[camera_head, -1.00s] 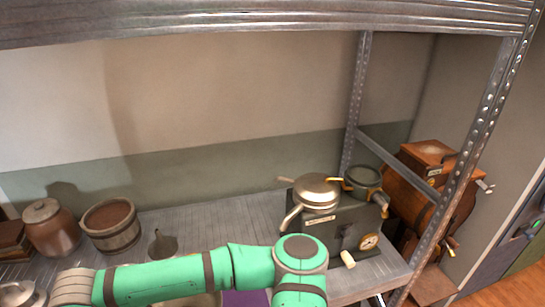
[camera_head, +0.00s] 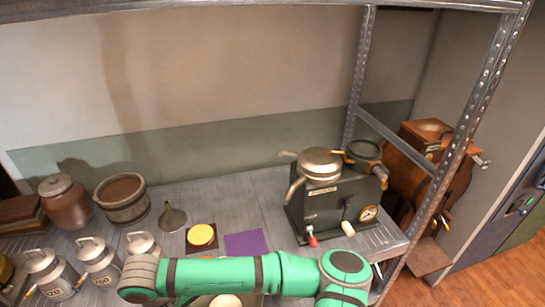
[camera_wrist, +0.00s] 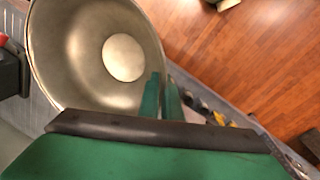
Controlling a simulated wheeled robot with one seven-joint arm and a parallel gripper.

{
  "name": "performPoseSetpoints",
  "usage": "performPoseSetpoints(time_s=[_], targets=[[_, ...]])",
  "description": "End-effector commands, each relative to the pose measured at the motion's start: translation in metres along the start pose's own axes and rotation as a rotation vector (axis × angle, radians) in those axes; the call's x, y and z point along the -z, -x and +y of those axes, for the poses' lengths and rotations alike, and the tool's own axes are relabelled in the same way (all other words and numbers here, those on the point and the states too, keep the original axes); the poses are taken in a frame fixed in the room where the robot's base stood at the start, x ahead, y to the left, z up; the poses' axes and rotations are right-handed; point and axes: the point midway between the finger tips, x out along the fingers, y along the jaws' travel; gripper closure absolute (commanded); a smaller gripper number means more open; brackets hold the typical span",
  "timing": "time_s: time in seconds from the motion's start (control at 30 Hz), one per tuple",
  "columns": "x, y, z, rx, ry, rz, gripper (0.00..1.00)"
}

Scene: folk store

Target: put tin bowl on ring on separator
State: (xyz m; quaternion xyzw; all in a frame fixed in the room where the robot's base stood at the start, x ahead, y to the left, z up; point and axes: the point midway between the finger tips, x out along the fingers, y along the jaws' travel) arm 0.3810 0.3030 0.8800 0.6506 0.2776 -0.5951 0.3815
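The tin bowl (camera_wrist: 85,55) fills the upper left of the wrist view, with its inside and pale round bottom facing the camera. My gripper (camera_wrist: 161,95) has its two green fingers close together at the bowl's right rim, one on each side, pinching it. In the head view my arm hides most of the bowl; a pale rounded part (camera_head: 226,300) shows at the bottom edge.
A yellow disc (camera_head: 201,235), a purple square (camera_head: 246,243) and a funnel (camera_head: 172,217) lie left of the separator. Several milk cans (camera_head: 97,260) stand at front left, with a wooden bucket (camera_head: 122,200) and jar (camera_head: 66,203) behind. A metal post (camera_head: 362,80) rises behind the ring.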

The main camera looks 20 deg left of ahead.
Motion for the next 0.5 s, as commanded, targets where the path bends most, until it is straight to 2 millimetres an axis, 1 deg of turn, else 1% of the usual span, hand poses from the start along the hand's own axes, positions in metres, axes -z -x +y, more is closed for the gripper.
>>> performPoseSetpoints(time_s=[0.03, 0.27, 0.5], targets=[[-0.007, -0.011, 0.01, 0.003, -0.038, -0.01, 1.0], [-0.034, -0.061, 0.053, 0.003, -0.201, -0.038, 1.0], [-0.064, -0.116, 0.104, 0.002, -0.384, -0.069, 1.0]])
